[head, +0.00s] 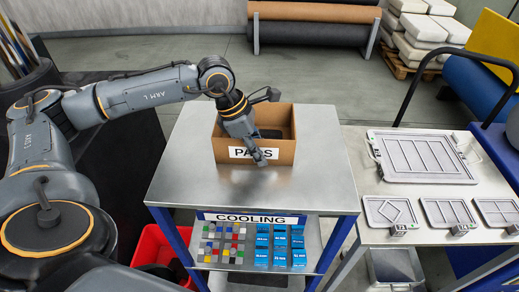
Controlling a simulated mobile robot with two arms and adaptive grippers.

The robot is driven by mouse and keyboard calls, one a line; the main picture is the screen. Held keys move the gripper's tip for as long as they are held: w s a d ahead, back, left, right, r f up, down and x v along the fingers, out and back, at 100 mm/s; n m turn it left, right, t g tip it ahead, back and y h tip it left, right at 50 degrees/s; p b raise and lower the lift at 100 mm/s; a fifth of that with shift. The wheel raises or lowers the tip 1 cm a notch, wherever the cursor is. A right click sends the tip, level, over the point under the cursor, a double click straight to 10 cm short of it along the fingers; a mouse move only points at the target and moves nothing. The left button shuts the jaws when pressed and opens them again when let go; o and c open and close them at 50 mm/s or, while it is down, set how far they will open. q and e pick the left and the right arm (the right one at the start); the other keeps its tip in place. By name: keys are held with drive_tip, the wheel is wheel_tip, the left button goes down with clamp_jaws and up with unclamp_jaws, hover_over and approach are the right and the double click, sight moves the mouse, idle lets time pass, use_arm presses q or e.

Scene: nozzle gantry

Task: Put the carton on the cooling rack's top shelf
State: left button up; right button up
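The carton (285,152) is an open brown box with a white label, partly covered, that seems to read PADS. It stands upright on the grey metal top shelf (185,185) of the cooling rack, with dark contents inside. The rack has blue legs and a COOLING sign on its front. My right gripper is not in view.
The rack's lower shelf holds small coloured blocks (222,243) and blue packs (281,246). A red bin (150,248) stands at lower left. A table at right holds several grey framed trays (420,157). The top shelf is bare around the carton.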

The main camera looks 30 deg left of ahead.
use_arm(q)
drive_tip(key=shift+r, duration=0.1)
drive_tip(key=shift+r, duration=0.2)
drive_tip(key=b+v, duration=0.2)
drive_tip(key=v, duration=0.8)
drive_tip(key=shift+a+r, duration=0.15)
drive_tip(key=shift+r, duration=0.1)
drive_tip(key=shift+s+a+r, duration=0.15)
drive_tip(key=shift+r, duration=0.4)
